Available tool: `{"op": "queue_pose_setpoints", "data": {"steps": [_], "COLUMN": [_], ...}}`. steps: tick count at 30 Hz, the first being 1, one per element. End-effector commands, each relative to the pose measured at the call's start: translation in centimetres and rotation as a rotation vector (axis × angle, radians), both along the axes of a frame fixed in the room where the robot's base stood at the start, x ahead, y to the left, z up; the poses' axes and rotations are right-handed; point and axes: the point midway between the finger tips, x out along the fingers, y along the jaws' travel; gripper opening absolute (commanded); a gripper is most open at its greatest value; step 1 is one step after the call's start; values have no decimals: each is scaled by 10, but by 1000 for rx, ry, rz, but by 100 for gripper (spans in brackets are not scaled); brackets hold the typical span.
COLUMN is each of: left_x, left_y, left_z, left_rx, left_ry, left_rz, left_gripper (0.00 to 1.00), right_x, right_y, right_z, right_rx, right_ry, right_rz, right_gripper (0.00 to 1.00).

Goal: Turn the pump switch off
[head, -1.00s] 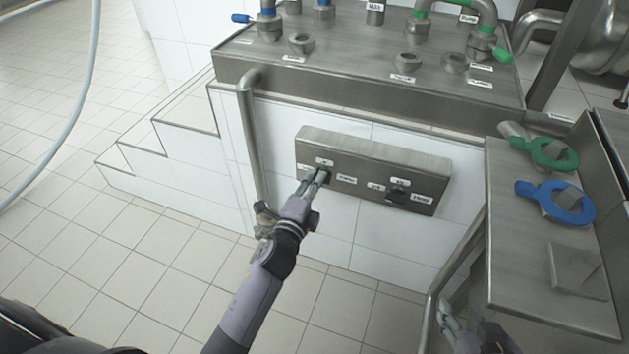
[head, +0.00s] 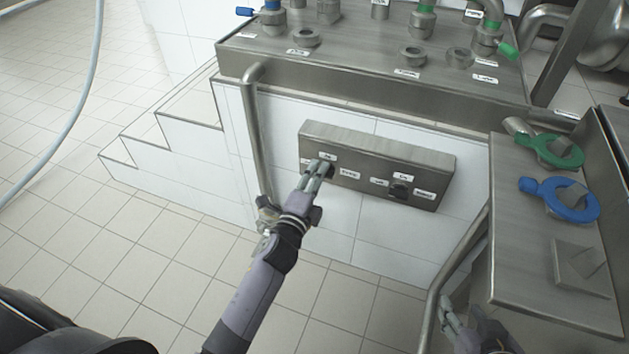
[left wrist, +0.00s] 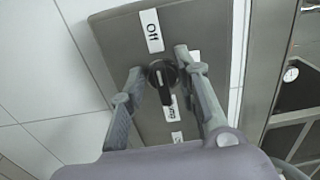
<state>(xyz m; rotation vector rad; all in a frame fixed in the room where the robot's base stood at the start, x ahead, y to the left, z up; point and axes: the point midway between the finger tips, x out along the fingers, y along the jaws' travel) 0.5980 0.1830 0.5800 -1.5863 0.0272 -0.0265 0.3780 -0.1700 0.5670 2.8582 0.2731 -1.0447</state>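A steel switch box (head: 375,155) on the tiled wall carries two black rotary switches. The left one, at my left gripper (head: 321,166), shows in the left wrist view as a round black switch (left wrist: 163,74) with a long handle running roughly up and down. A label reading "Off" (left wrist: 152,31) lies above it there; other labels are partly hidden. My left gripper (left wrist: 160,62) is open, with one finger on each side of this switch; contact cannot be told. The other switch (head: 400,189) stands free to the right. My right gripper (head: 449,317) is low in the head view, its fingers unclear.
A bent steel pipe (head: 254,150) runs down left of the box. A steel shelf (head: 520,265) at the right holds a green ring-handled part (head: 548,151) and a blue one (head: 558,199). A steel counter (head: 350,75) with valves stands above. Floor (head: 150,270) is clear at the left.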

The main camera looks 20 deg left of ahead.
Motion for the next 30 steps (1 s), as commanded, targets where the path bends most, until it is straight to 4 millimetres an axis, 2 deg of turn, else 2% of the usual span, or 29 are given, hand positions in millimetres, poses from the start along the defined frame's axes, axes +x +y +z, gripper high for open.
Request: {"op": "queue_pose_setpoints", "data": {"steps": [5,12,18,24,30], "left_x": [-18,-68,-102,-118,-120], "left_y": [1,3,4,4,4], "left_z": [-1,-2,-1,0,0], "left_rx": [0,-2,0,0,0], "left_ry": [2,4,3,1,0], "left_rz": [0,2,1,1,0], "left_gripper": [30,30,30,30,30], "right_x": [1,1,1,2,2], "right_y": [0,0,0,0,0], "right_z": [1,2,2,2,2], "right_rx": [1,2,2,2,2], "right_ry": [-3,-5,-5,-6,-6], "right_rz": [-1,-2,-2,-2,-2], "right_gripper": [40,40,40,40,40]}}
